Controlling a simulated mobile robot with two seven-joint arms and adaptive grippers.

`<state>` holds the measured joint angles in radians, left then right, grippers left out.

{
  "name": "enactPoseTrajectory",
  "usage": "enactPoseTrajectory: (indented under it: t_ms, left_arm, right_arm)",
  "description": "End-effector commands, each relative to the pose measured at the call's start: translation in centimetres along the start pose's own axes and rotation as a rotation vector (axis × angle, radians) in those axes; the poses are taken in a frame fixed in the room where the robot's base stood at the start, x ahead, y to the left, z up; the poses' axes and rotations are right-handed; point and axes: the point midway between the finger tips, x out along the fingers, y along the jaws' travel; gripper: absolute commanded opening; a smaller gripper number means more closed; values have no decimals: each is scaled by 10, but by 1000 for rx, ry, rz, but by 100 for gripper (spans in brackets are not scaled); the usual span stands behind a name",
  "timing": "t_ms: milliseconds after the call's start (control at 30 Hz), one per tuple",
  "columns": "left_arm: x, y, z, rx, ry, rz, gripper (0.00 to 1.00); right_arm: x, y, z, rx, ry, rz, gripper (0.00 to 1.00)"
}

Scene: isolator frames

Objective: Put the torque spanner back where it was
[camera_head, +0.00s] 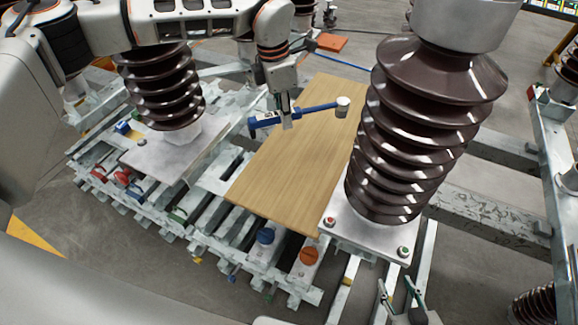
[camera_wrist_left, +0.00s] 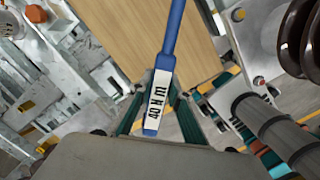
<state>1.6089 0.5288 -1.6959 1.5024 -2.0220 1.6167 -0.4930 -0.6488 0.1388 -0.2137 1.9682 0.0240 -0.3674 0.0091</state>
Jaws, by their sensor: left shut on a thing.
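The torque spanner (camera_head: 318,108) is blue with a pale round head at its right end. My left gripper (camera_head: 287,123) is shut on its handle and holds it roughly level over the wooden board (camera_head: 290,160); any gap to the board is hard to judge.
A large brown ribbed insulator (camera_head: 415,130) stands right of the board on a metal plate. Another insulator (camera_head: 160,90) stands to the left. Blue (camera_head: 265,236) and orange (camera_head: 309,256) caps sit on the metal frame in front. An orange item (camera_head: 331,42) lies behind.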

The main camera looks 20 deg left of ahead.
Motion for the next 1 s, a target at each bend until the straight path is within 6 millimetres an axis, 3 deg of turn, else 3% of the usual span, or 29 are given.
enactPoseTrajectory:
  t_ms: [500,700,1000]
  left_arm:
    - [115,-2,-13,0,1,-2,0]
    - [141,-1,-16,0,-1,0,0]
    - [164,-2,-19,0,1,-1,0]
  right_arm:
    - [-5,0,-2,-1,-9,-1,40]
    - [-6,1,-3,-1,-10,-1,40]
    - [-6,2,-5,-1,-9,0,40]
